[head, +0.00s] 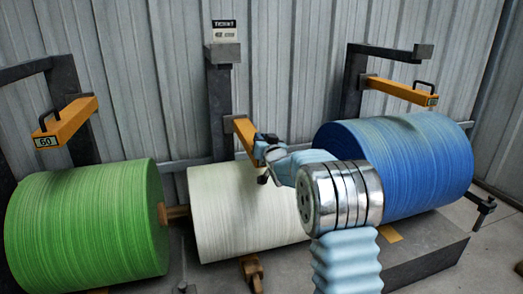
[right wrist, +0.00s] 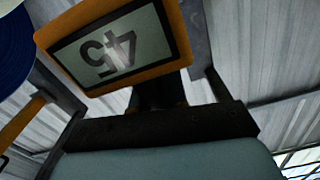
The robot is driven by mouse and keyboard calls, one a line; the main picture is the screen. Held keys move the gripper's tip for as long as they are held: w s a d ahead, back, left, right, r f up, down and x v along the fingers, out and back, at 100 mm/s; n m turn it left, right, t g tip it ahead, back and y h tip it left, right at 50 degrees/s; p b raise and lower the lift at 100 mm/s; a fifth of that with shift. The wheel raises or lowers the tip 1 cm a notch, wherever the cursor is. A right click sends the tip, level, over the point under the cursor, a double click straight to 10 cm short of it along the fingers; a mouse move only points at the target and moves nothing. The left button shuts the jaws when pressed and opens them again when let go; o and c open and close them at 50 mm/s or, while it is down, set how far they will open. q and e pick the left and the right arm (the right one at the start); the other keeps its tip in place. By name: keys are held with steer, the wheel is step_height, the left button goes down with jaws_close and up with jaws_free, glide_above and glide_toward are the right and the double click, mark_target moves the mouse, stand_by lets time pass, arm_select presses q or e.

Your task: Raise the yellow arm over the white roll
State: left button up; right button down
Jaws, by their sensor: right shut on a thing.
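The white roll (head: 232,212) lies between a green roll and a blue roll in the head view. Its yellow arm (head: 243,137) reaches forward from the dark middle post, above the roll. My right gripper (head: 264,148) is at the front end of this arm, shut on it, apparently at its handle; my gripper and wrist hide the exact grip. In the right wrist view, the yellow arm's end (right wrist: 182,22) is close, with a plate reading 45 upside down. A dark bar crosses below it. My left gripper is not in view.
The green roll (head: 85,222) stands left, with a yellow arm (head: 68,121) marked 60 above it. The blue roll (head: 420,160) is right, close behind my forearm, under another yellow arm (head: 400,91). A corrugated wall (head: 290,60) closes the back.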

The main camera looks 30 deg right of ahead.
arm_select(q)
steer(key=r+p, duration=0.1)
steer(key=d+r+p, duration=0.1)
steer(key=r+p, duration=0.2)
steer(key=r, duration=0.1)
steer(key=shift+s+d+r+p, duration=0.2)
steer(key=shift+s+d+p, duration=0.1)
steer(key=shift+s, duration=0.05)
arm_select(e)
step_height(320, 180, up, 16)
steer(key=c, duration=1.2)
jaws_free()
steer(key=shift+f, duration=0.1)
steer(key=shift+o, duration=0.2)
steer(key=shift+f, duration=0.1)
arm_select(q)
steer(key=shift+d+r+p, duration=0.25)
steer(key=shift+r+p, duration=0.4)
arm_select(e)
steer(key=v, duration=1.4)
